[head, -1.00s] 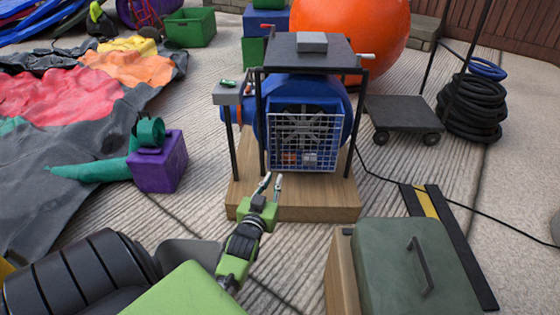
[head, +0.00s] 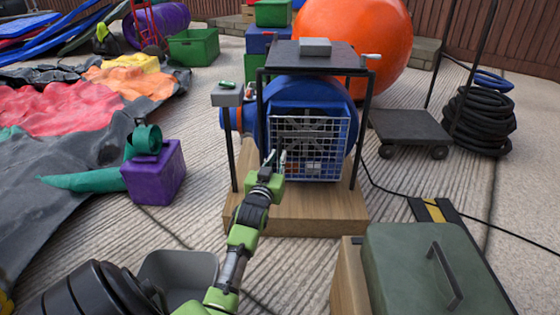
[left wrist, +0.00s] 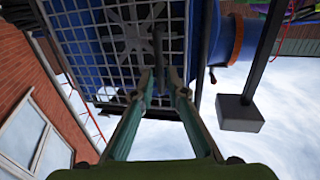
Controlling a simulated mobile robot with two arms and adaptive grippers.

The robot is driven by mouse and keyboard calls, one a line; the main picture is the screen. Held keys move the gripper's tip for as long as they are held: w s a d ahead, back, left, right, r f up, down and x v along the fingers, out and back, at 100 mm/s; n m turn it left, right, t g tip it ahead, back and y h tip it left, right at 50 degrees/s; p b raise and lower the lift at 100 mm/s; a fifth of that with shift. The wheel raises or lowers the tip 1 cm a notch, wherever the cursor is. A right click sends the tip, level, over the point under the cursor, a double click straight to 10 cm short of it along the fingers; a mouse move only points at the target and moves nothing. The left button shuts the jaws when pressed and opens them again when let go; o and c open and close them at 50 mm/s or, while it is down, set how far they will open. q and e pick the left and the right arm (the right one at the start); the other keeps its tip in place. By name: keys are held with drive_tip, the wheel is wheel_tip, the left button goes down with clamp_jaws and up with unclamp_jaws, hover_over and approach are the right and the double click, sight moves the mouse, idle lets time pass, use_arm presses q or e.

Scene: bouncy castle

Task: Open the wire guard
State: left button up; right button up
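The wire guard (head: 318,134) is a pale square grid over the front of the blue blower (head: 300,90). It looks closed, with a dark fan behind it. My left gripper (head: 276,157) is at the guard's lower left edge, its two fingers a little apart. In the left wrist view the guard (left wrist: 85,40) fills the upper left. My left gripper (left wrist: 161,78) there has a narrow gap between its fingertips, with a dark upright bar in line with it. I cannot tell whether the fingers touch the bar or the guard. My right gripper is out of view.
The blower stands on a wooden base (head: 290,220) inside a dark frame with a top plate (head: 330,62). A grey control box (head: 228,95) is at its left. A green lidded box (head: 430,265) is front right. A purple block (head: 155,175) is left.

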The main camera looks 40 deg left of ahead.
sight(280, 153)
use_arm(q)
drive_tip(key=shift+b+x, duration=0.95)
drive_tip(key=shift+x, duration=0.7)
clamp_jaws()
